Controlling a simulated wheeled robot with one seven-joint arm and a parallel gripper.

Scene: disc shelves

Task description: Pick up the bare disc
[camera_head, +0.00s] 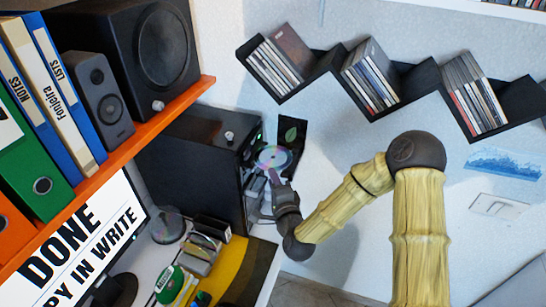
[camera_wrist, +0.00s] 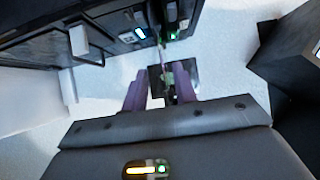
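The bare disc (camera_head: 272,157), shiny and rainbow-tinted, stands out from the front of the black computer tower (camera_head: 196,160) in the head view. My gripper (camera_head: 274,177) is at the disc's lower edge. In the wrist view, the two purple fingers of my gripper (camera_wrist: 163,82) stand apart. A thin, faint strip between and just beyond them seems to be the disc seen nearly edge-on. I see no finger closed on it. Whether a finger touches the disc cannot be told. My fingers cover a little of the disc's lower edge in the head view.
A black square with a green leaf (camera_head: 291,134) is behind the disc. Zigzag wall shelves (camera_head: 327,62) hold several disc cases at upper right. An orange shelf (camera_head: 150,110) with speakers and binders is at left. Another disc stack (camera_head: 168,226) stands on the desk. Open floor lies below.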

